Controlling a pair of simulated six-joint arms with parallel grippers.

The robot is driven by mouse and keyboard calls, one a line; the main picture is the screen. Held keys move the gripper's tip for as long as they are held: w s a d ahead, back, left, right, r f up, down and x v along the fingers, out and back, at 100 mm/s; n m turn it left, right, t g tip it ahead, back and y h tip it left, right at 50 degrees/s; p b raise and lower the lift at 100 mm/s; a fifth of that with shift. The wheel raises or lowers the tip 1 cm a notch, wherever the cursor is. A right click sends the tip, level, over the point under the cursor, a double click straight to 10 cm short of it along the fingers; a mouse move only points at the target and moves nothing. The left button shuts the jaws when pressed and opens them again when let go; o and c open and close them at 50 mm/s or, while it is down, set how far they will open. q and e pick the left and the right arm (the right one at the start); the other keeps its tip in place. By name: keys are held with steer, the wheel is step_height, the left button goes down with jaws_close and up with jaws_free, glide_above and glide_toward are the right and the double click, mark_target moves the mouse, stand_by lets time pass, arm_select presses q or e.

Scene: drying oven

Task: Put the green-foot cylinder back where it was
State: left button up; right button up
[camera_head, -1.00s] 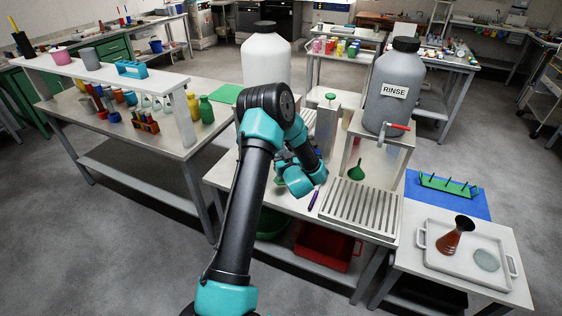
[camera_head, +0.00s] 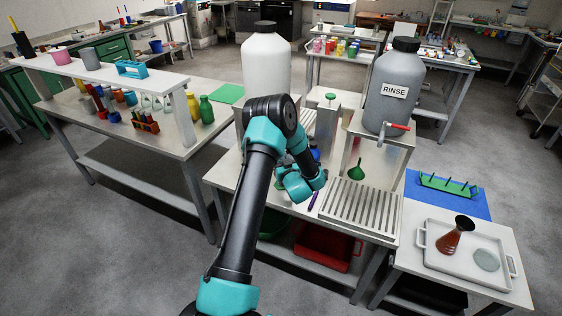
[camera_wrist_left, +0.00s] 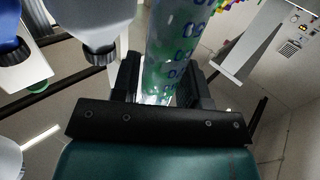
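In the left wrist view a clear cylinder (camera_wrist_left: 176,35) with blue markings and a green tint stands between the black fingers of my left gripper (camera_wrist_left: 160,82). The fingers lie close on both sides and appear shut on it. Its foot cannot be made out. In the head view my left arm reaches over the middle bench, and its teal wrist (camera_head: 298,185) hides the fingers and most or all of the cylinder. My right gripper is in no view.
The middle bench holds a white carboy (camera_head: 266,65), a grey RINSE carboy (camera_head: 388,95) on a stand, a green funnel (camera_head: 356,171) and a slotted drain rack (camera_head: 362,212). A green peg rack (camera_head: 447,186) and a tray (camera_head: 440,262) with a flask (camera_head: 456,238) are at right.

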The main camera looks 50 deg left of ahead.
arm_select(q)
steer(key=o, duration=0.3)
steer(key=shift+r, duration=0.15)
steer(key=v, duration=1.2)
